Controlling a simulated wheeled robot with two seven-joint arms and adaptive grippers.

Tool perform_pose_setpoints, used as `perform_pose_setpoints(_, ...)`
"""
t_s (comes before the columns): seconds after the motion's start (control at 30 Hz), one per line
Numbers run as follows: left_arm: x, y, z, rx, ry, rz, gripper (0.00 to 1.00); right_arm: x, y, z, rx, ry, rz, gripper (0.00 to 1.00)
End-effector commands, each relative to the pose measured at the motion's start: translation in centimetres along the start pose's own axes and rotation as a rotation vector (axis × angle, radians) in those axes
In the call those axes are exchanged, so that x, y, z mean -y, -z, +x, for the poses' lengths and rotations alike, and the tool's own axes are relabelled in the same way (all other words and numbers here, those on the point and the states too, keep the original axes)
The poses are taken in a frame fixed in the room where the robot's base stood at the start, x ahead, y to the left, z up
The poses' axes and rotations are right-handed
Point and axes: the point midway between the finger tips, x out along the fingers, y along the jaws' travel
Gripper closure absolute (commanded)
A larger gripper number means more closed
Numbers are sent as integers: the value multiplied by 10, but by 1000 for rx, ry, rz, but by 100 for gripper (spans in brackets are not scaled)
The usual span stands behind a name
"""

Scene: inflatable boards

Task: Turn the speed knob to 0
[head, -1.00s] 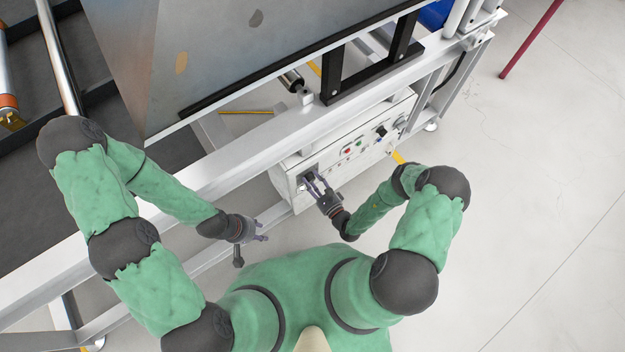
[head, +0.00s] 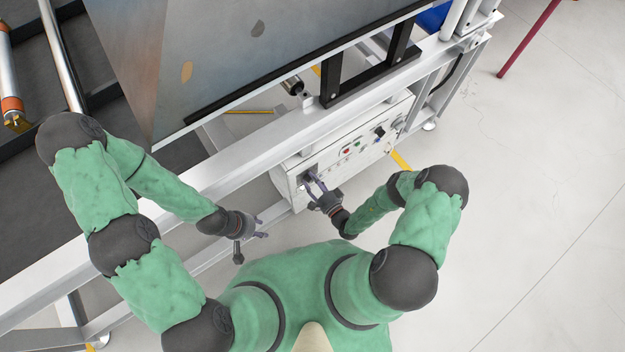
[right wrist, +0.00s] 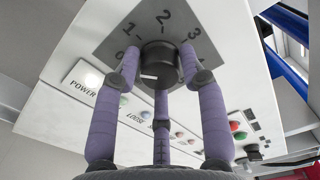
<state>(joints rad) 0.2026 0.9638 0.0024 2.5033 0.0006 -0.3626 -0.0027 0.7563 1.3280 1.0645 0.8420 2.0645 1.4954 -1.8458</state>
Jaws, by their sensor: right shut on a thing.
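The speed knob (right wrist: 159,62) is a dark round knob on a grey dial plate (right wrist: 112,48) in the right wrist view. The numbers 1, 2 and 3 show above it; a mark at the plate's left, likely 0, is partly hidden by a finger. A short white mark shows on the knob's near side. My right gripper (right wrist: 158,78) is shut on the knob, with purple fingers at its left, right and below. In the head view, my right gripper (head: 312,184) is at the left end of the control box. My left gripper (head: 263,228) is open and empty, away from the box.
The white control box (head: 357,155) carries a POWER label, coloured buttons and another dark knob (head: 380,132) further right. A metal frame beam (head: 235,175) runs above the box. Clear floor (head: 530,190) lies at the right.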

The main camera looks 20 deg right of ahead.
Motion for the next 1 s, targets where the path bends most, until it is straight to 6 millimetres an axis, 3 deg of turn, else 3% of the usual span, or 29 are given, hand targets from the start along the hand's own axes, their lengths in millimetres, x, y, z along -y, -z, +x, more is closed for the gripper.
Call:
perform_pose_setpoints(0.3, -2, 0, -4, 0, 0, 0, 60, 2, 5, 1, -8, 3, -133, 91)
perform_pose_setpoints(0.87, -2, 0, -4, 0, 0, 0, 60, 2, 7, 2, -9, 3, -162, 92)
perform_pose_setpoints(0.9, -2, 0, -4, 0, 0, 0, 60, 2, 7, 2, -9, 4, -162, 50)
perform_pose_setpoints(0.97, -2, 0, -4, 0, 0, 0, 60, 2, 7, 2, -9, 4, -161, 36)
perform_pose_setpoints(1.0, -2, 0, -4, 0, 0, 0, 60, 2, 6, 2, -8, 4, -161, 36)
